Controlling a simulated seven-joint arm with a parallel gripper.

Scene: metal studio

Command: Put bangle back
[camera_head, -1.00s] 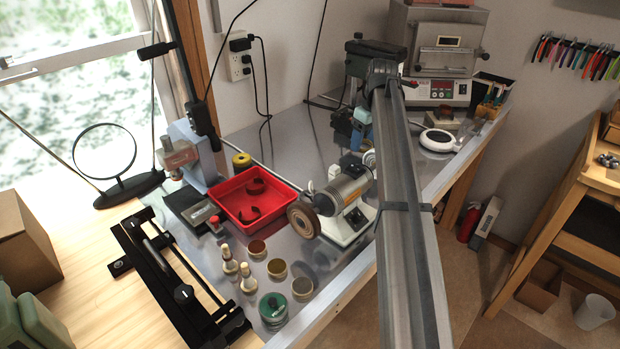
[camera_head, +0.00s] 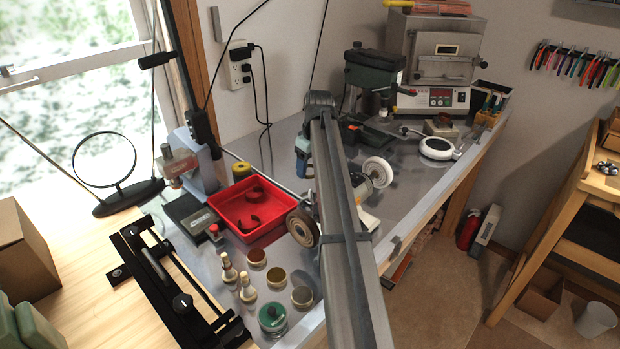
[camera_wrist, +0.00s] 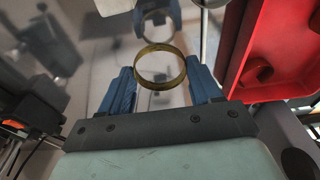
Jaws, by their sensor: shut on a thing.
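My gripper (camera_wrist: 160,76) is shut on a thin brass-coloured bangle (camera_wrist: 160,86), with one blue finger on each side of it in the wrist view. The bangle is held above the shiny metal bench top, which shows a blurred reflection of it. A red tray (camera_wrist: 238,58) lies to the right of my gripper in that view, with a dark red curved piece (camera_wrist: 257,71) inside.
A bench grinder with a brown wheel (camera_head: 303,228) and a white wheel (camera_head: 378,171) stands right of the tray, partly behind my arm. Small round tins (camera_head: 276,279), a green-lidded jar (camera_head: 272,312) and two bottles (camera_head: 247,289) stand in front. A kiln (camera_head: 440,60) is at the back.

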